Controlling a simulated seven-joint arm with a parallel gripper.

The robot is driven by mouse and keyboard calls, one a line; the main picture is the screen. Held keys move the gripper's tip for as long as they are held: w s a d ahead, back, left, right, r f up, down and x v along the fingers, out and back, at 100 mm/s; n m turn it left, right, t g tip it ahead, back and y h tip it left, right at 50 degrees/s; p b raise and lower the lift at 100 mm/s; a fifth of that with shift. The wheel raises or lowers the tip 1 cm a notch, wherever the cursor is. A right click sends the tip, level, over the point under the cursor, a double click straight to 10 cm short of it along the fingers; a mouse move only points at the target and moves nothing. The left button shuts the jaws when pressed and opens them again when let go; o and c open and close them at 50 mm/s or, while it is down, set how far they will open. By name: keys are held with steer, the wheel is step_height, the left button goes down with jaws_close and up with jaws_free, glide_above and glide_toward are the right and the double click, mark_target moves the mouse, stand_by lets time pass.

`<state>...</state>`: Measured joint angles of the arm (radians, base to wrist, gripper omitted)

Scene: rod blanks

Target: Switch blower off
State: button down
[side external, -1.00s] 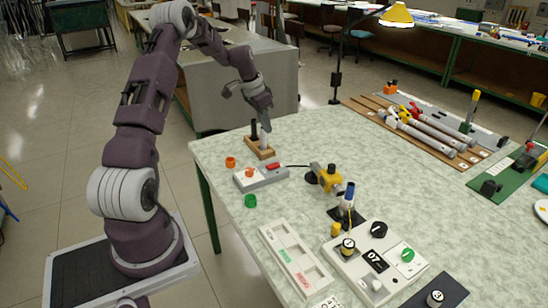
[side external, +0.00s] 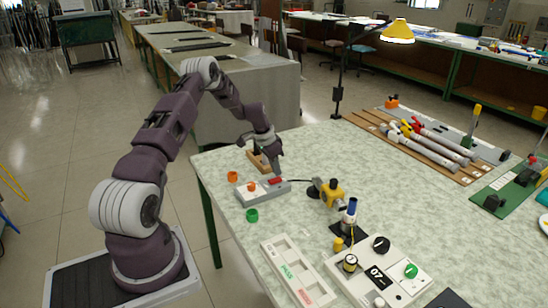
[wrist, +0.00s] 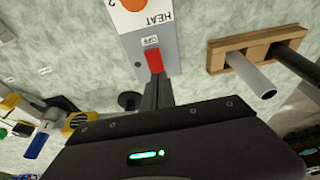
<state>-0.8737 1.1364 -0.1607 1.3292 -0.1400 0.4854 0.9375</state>
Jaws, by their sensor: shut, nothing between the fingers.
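The grey control box (side external: 264,194) stands near the table's left edge. It carries an orange knob marked HEAT (wrist: 133,4) and a red switch (wrist: 154,61) with a label that seems to read OFF beside it. The yellow and black blower (side external: 331,192) stands to the right of the box, with a dark cable between them. It also shows in the wrist view (wrist: 80,121). My gripper (wrist: 155,78) is shut and empty, its fingertips at the near end of the red switch. I cannot tell whether they touch it. The fingers partly hide the switch's near end.
A wooden block (wrist: 217,58) with a grey rod and a black rod is close beside the box. An orange ring (side external: 232,176) and a green ring (side external: 252,215) lie nearby. A sorting tray (side external: 297,274) and a white panel (side external: 405,288) stand in front.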

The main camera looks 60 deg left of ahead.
steer(key=shift+f, duration=0.7)
steer(key=shift+f, duration=0.2)
steer(key=shift+s, duration=0.8)
steer(key=shift+r, duration=0.1)
steer(key=shift+r, duration=0.1)
